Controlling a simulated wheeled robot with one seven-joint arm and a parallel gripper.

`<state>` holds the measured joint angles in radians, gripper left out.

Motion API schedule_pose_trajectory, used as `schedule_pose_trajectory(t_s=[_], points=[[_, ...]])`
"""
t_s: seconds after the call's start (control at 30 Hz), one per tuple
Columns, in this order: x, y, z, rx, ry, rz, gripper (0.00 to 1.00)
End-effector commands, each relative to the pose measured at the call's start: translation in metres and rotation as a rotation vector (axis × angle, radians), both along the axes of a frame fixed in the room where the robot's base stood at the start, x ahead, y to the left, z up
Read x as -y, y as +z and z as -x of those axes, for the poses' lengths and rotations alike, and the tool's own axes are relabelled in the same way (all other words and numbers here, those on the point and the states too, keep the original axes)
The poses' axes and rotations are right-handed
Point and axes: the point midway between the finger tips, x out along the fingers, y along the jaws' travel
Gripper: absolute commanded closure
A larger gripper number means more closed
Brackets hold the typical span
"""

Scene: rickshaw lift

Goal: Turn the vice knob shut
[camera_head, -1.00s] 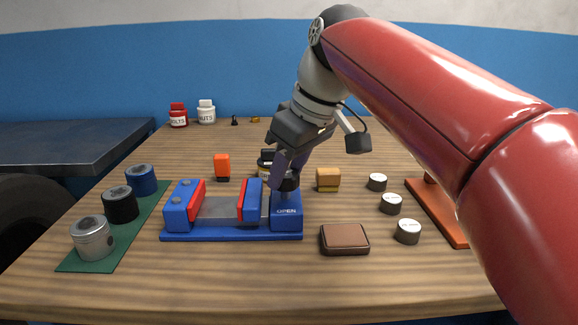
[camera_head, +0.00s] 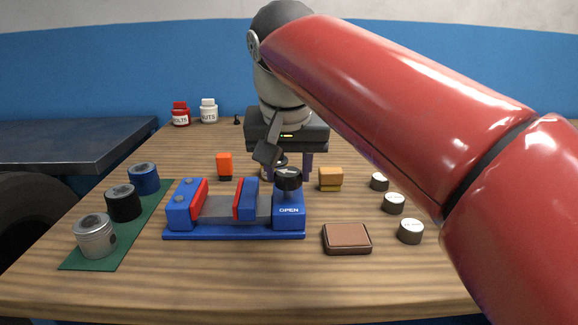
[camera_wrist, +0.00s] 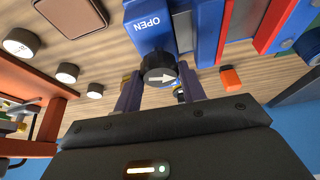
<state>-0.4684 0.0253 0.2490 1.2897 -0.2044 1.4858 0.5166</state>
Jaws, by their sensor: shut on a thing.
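The blue vice (camera_head: 235,233) stands on the table with its red-faced jaws apart. Its movable jaw (camera_head: 247,199) is on the right, with bare grey slide on both sides of it. The black knob (camera_head: 289,181) sits on the right-hand block marked OPEN. In the wrist view the knob (camera_wrist: 160,76) shows a white arrow pointing right, away from the OPEN label. My gripper (camera_head: 289,170) is behind and above the knob, fingers pointing down. In the wrist view my gripper (camera_wrist: 160,88) has one finger on each side of the knob, shut on it.
A brown pad (camera_head: 347,238) lies right of the vice, near an orange-yellow block (camera_head: 331,179) and several silver-topped discs (camera_head: 394,203). An orange-red block (camera_head: 225,165) is behind the vice. A green mat (camera_head: 88,260) with several cylinders lies left. Table in front is clear.

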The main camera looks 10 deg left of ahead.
Motion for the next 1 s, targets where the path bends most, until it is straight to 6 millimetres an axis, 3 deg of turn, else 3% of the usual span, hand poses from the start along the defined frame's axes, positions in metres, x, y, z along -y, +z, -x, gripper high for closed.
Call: schedule_pose_trajectory(t_s=[1.0], points=[[-0.0069, 0.0000, -0.0015, 0.000, -0.952, -0.001, 0.82]])
